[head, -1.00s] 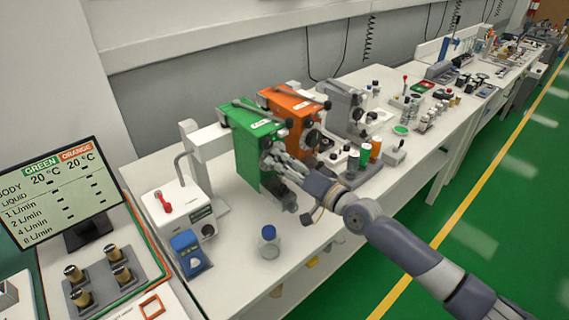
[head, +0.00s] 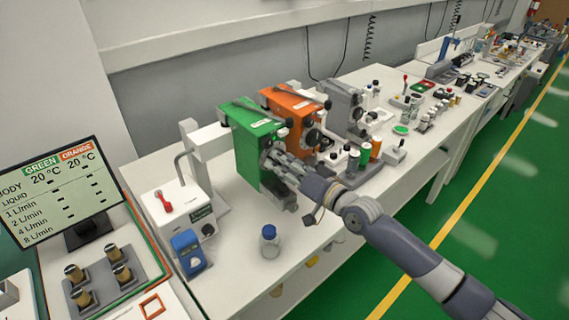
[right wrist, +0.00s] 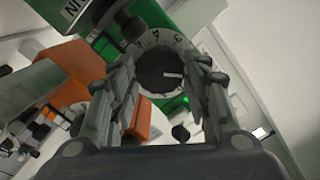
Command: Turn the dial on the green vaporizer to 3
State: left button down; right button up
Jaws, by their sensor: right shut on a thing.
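The green vaporizer (head: 250,140) stands on the white bench, beside the orange vaporizer (head: 292,107). My right gripper (head: 272,160) is at its front face and partly hides the dial in the head view. In the right wrist view the dark dial knob (right wrist: 158,72) sits between the two fingers of my right gripper (right wrist: 162,85), which is shut on it. A pale ring with numbers (right wrist: 178,42) surrounds the knob; a 3 and a 4 show near its top. A white mark on the knob points right in this view. My left gripper is out of view.
A grey vaporizer (head: 343,105) stands beyond the orange one. A clear jar with a blue cap (head: 269,241) and a blue device (head: 190,252) are on the bench nearer me. The monitor (head: 62,195) is at the left. The bench in front of the green vaporizer is mostly clear.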

jog(key=n, duration=0.6)
jog(key=shift+h, duration=0.3)
jog(key=n, duration=0.6)
jog(key=shift+s+a+t, duration=0.1)
jog(key=shift+t, duration=0.3)
jog(key=o, duration=0.8)
jog(key=v, duration=1.2)
jog(key=shift+a, duration=0.1)
